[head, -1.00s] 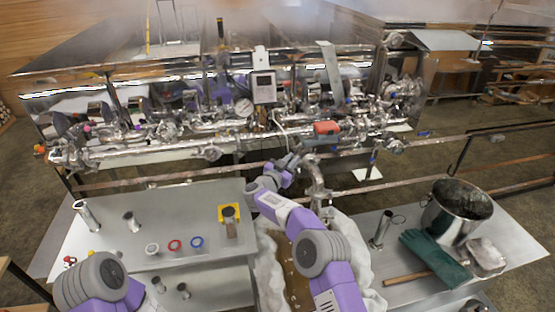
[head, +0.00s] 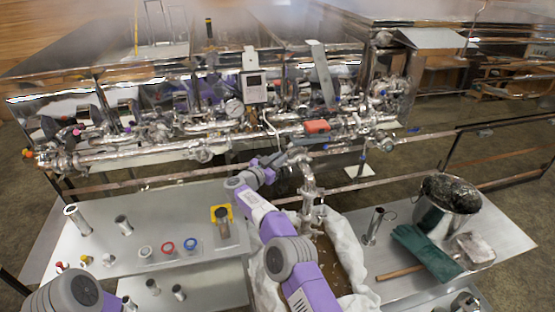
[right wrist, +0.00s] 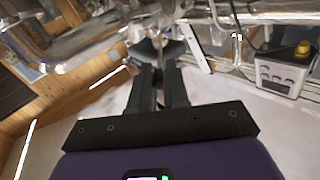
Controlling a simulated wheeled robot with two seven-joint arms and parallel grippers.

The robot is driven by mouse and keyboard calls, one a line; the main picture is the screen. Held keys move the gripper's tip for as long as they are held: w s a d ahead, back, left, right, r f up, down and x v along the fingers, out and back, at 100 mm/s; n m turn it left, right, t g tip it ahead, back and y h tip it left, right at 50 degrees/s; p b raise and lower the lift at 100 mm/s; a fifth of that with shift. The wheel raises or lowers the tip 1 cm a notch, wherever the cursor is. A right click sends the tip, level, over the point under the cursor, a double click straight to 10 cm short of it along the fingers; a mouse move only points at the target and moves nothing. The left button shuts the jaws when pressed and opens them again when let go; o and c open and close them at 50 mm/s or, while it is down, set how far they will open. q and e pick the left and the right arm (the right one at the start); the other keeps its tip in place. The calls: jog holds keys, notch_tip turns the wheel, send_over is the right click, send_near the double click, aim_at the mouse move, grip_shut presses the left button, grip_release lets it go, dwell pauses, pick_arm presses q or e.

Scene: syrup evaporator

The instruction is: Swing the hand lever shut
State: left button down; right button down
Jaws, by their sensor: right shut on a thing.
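My right gripper (head: 284,157) reaches the front of the steel evaporator's pipework (head: 135,152), left of a red-handled part (head: 317,127). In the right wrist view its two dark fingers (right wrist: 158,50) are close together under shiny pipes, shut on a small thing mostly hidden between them. I take this to be the hand lever, but its shape and angle cannot be made out. My left arm shows only at the lower left of the head view; its gripper is out of the picture.
A vertical pipe with a tap (head: 309,190) stands close right of my right gripper. A steel pot (head: 432,216), green gloves (head: 424,252) and a metal cup (head: 374,226) are on the right table. The left table (head: 180,204) holds several small cylinders and rings.

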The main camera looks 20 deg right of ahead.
jog(key=shift+d, duration=0.1)
jog(key=c, duration=1.1)
grip_release()
jog(key=b+v, duration=0.1)
jog(key=v, duration=0.6)
jog(key=shift+s+a, duration=0.2)
jog(key=shift+a, duration=0.05)
